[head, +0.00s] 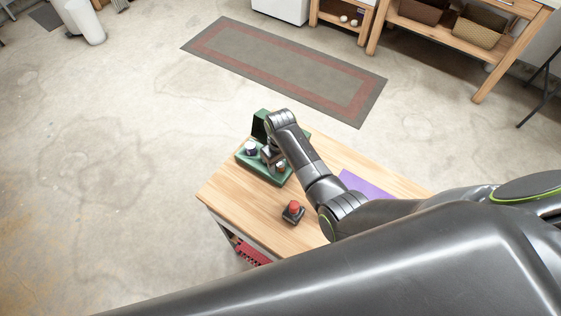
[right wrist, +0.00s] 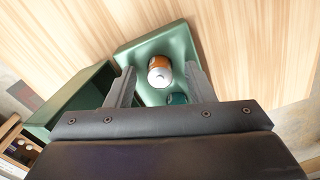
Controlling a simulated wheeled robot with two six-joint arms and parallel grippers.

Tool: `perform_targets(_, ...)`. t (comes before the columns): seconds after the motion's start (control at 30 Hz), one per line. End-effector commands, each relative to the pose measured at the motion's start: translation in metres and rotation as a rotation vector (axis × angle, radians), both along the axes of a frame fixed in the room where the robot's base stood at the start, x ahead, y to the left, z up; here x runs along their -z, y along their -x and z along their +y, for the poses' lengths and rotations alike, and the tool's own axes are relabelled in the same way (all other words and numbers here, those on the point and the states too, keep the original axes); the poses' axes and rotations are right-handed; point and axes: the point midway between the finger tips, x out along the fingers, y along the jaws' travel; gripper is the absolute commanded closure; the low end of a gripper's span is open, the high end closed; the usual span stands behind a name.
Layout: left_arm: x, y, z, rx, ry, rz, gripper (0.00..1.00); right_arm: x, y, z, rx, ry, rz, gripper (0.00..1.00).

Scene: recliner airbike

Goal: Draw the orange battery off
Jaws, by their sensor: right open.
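The orange battery (right wrist: 159,64), with a silver end facing the camera, stands in the green tray (right wrist: 182,38) in the right wrist view. My right gripper (right wrist: 160,70) is open, with one finger on either side of the battery and visible gaps between. A teal round item (right wrist: 177,99) sits close by in the same tray, partly hidden by the gripper. In the head view my right gripper (head: 271,157) is over the green tray (head: 262,173) on the wooden table, and it hides part of the contents. My left gripper is not in view.
A red button on a black base (head: 293,211) stands nearer on the table (head: 225,192). A purple mat (head: 362,185) lies at the right, partly behind my arm.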

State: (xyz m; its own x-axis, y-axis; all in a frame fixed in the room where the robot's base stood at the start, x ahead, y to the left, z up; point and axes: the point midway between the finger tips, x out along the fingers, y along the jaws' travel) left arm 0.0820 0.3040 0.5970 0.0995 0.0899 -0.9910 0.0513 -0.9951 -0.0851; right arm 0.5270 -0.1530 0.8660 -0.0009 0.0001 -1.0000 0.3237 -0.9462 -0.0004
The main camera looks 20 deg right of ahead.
Motion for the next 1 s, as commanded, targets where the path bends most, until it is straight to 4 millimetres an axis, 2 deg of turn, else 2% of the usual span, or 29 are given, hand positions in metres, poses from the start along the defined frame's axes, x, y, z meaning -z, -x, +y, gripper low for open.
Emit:
perform_targets(0.3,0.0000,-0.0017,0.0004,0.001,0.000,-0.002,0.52,0.0013,-0.0005,-0.0002,0.000,0.001,-0.001,0.53)
perform_targets(0.67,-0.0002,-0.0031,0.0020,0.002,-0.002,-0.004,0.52,0.0011,-0.0004,-0.0002,0.000,0.001,-0.001,1.00)
perform_targets(1.0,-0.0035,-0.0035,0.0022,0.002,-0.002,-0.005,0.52,-0.0015,-0.0005,-0.0002,0.000,0.001,-0.001,1.00)
